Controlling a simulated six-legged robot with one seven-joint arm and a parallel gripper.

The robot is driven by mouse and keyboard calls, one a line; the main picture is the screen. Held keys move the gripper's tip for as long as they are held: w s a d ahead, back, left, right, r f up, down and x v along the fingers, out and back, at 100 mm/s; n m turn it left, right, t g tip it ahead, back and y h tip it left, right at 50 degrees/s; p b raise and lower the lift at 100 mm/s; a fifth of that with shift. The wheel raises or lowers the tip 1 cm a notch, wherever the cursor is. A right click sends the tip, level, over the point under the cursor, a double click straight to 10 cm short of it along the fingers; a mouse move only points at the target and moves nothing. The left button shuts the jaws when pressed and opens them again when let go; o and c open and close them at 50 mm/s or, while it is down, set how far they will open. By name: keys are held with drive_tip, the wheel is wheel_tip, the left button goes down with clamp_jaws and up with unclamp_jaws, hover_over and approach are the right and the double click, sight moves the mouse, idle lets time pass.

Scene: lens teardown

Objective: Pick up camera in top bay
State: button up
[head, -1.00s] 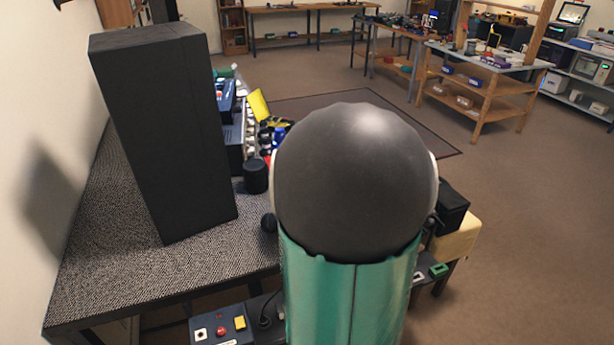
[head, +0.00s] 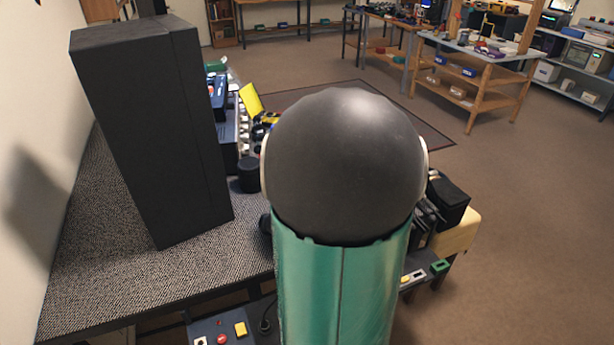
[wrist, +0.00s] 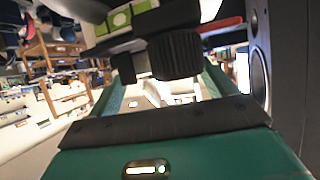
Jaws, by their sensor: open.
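My gripper (wrist: 148,66) shows in the wrist view as dark parts, one of them ribbed, near the top centre; they stand apart and I see nothing held between them. In the head view my own green arm link and its dark round joint fill the middle and hide the gripper. I cannot make out the camera or the top bay for certain in either view; my arm covers part of the bench's right side.
A tall black speaker-like box (head: 150,130) stands on the grey bench top (head: 120,285). A black cylinder (head: 248,175) sits to its right. A black box (head: 450,198) rests by a yellow block (head: 458,232) right of my arm. Open floor (head: 530,220) lies at the right.

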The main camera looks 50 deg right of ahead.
drive_tip(key=shift+w+f, duration=0.1)
drive_tip(key=shift+w, duration=0.1)
drive_tip(key=shift+s, duration=0.2)
drive_tip(key=c, duration=1.1)
drive_tip(key=shift+w+r, duration=0.2)
drive_tip(key=shift+r, duration=0.05)
